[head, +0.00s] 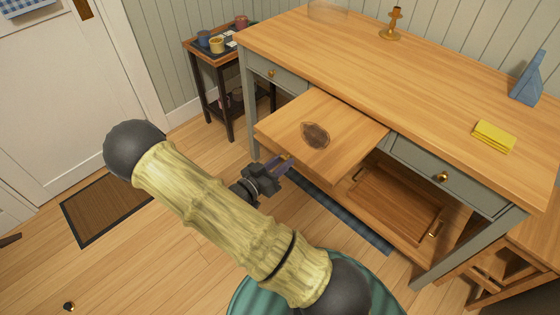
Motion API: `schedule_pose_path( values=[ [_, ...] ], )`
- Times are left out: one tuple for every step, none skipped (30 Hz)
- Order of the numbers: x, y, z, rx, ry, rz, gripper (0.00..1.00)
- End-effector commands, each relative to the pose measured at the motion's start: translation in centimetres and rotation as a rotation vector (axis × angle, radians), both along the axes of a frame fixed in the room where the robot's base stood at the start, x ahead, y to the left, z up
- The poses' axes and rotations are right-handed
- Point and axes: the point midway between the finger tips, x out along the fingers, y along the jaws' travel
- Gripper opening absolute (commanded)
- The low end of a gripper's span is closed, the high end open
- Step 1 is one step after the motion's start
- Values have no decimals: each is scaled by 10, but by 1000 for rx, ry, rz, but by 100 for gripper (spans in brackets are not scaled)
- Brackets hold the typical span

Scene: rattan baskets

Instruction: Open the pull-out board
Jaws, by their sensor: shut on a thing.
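The pull-out board (345,130) is a light wooden slab with a dark oval mark on its top. It sticks well out from under the tabletop, between two grey drawers. My gripper (283,163) is at the middle of the board's front edge, shut on what looks like its small brass knob. The dark fingers largely hide the knob. My thick yellow arm comes in from the lower part of the view.
The wooden tabletop (330,55) holds a brass candlestick (393,24), a folded yellow cloth (494,136) and a blue object (527,78). A small side table (213,57) with cups stands behind left.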

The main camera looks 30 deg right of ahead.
Motion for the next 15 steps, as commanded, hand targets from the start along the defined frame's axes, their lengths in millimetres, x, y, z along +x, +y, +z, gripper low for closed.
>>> schedule_pose_path(
  values=[
    [0,0,0,1,0,-1,0],
    [0,0,0,1,0,-1,0],
    [0,0,0,1,0,-1,0],
    [0,0,0,1,0,-1,0],
    [0,0,0,1,0,-1,0],
    [0,0,0,1,0,-1,29],
    [0,0,0,1,0,-1,35],
    [0,0,0,1,0,-1,41],
    [0,0,0,1,0,0,43],
    [0,1,0,1,0,0,43],
    [0,1,0,0,0,1,43],
    [0,1,0,0,0,1,43],
    [0,1,0,0,0,1,43],
    [0,1,0,0,0,1,43],
    [0,1,0,0,0,1,43]
  ],
)
